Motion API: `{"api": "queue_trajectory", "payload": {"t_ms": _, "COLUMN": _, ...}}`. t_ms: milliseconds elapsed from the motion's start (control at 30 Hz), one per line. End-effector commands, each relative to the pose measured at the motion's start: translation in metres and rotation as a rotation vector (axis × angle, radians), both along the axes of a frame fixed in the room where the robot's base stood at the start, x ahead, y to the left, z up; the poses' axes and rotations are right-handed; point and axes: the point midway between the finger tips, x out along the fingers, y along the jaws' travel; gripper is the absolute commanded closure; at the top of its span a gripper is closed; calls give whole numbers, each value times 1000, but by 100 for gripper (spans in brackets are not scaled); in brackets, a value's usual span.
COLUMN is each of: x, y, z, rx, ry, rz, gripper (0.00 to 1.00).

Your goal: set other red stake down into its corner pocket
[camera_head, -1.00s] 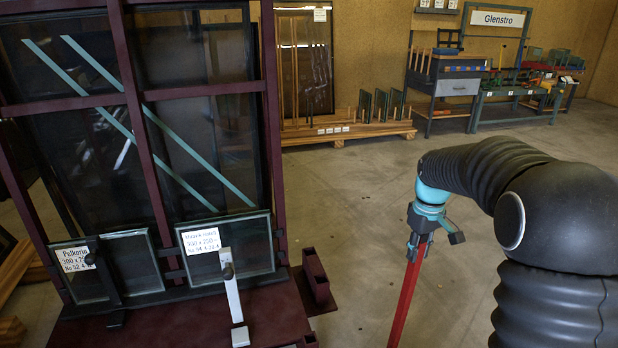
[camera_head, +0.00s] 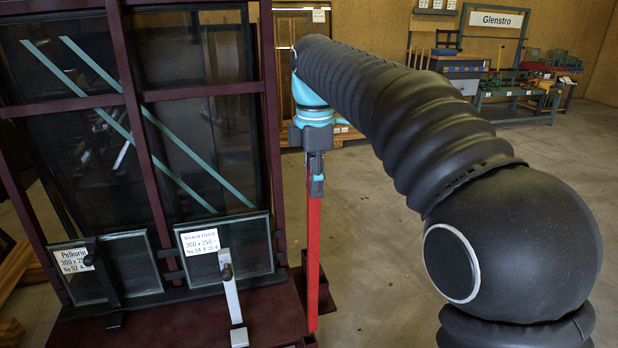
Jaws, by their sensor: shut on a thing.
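My gripper (camera_head: 316,178) is shut on the upper part of a long red stake (camera_head: 313,250), which hangs nearly upright at the right side of the dark red glass frame rack (camera_head: 270,120). The stake's lower end shows just above a dark red corner pocket (camera_head: 309,341) at the bottom edge of the picture. I cannot tell whether the end is over the pocket or behind it. A second dark red pocket (camera_head: 325,298) at the rack's right edge is partly hidden behind the stake.
Small glass panes with labels (camera_head: 225,250) lean on the rack. A white upright clamp (camera_head: 231,290) stands on its base, left of the stake. Concrete floor (camera_head: 400,290) is open to the right. A workbench (camera_head: 520,90) stands far back.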

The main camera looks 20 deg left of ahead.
Motion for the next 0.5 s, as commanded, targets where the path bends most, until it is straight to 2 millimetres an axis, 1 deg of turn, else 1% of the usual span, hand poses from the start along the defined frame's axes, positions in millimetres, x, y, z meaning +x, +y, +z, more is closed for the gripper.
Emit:
{"api": "queue_trajectory", "payload": {"t_ms": 33, "x": -4, "y": 3, "z": 5, "rx": 1, "ry": -2, "rz": 24, "gripper": 100}}
{"api": "queue_trajectory", "payload": {"t_ms": 133, "x": -8, "y": 7, "z": 9, "rx": 0, "ry": -1, "rz": 53, "gripper": 100}}
{"api": "queue_trajectory", "payload": {"t_ms": 500, "x": -9, "y": 7, "z": 10, "rx": 0, "ry": -1, "rz": 61, "gripper": 100}}
